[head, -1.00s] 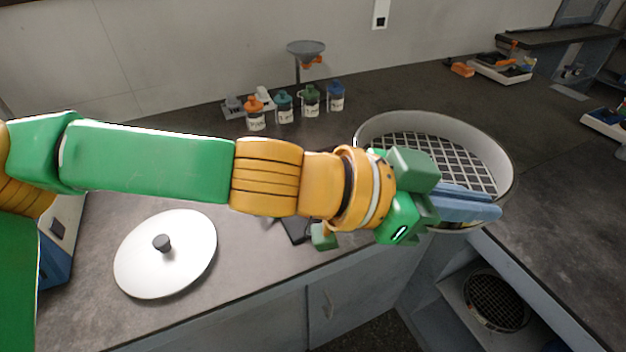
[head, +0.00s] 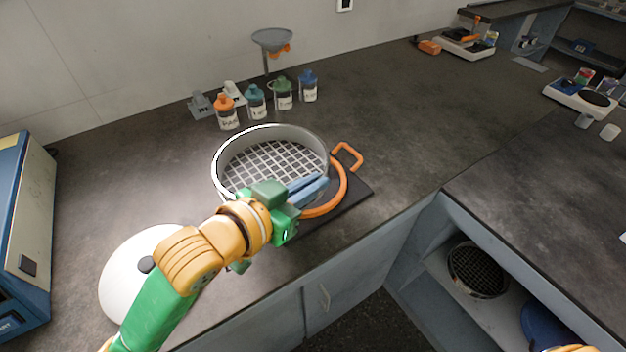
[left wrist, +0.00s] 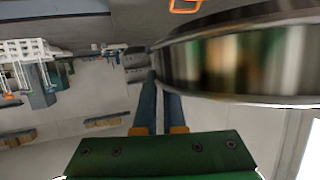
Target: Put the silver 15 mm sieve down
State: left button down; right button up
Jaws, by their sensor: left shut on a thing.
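The silver sieve (head: 225,180) is round with a pale wire mesh. In the head view it is over the counter, in front of the bottles. My left gripper (head: 312,188) is shut on its near right rim, with blue fingers. In the left wrist view the shiny sieve wall (left wrist: 240,60) fills the upper right beside the fingers (left wrist: 160,100). An orange ring with a handle (head: 348,157) shows right of the sieve, partly hidden by it and the fingers. I cannot tell whether the sieve's underside touches anything. My right gripper is not in view.
The orange ring is over a dark square plate (head: 357,192). A white lid (head: 120,275) lies at the front left, partly behind my arm. Several capped bottles (head: 284,97) and a funnel stand (head: 272,40) are behind. Another sieve (head: 478,270) sits on a shelf below.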

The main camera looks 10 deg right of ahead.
pick_arm(q)
jog(key=w+d+f, duration=0.2)
jog(key=w+d+f+b, duration=0.1)
jog(key=w+d+f, duration=0.1)
jog(key=w+f, duration=0.1)
jog(key=w+d+f, duration=0.2)
jog(key=w, duration=0.1)
jog(key=shift+d+f, duration=0.25)
jog(key=shift+f, duration=0.15)
jog(key=f, duration=0.3)
jog(key=shift+w+d+f, duration=0.15)
jog(key=shift+w+f, duration=0.05)
jog(key=shift+f, duration=0.15)
jog(key=c, duration=1)
grip_release()
jog(key=p+v, duration=0.1)
jog(key=v, duration=1.1)
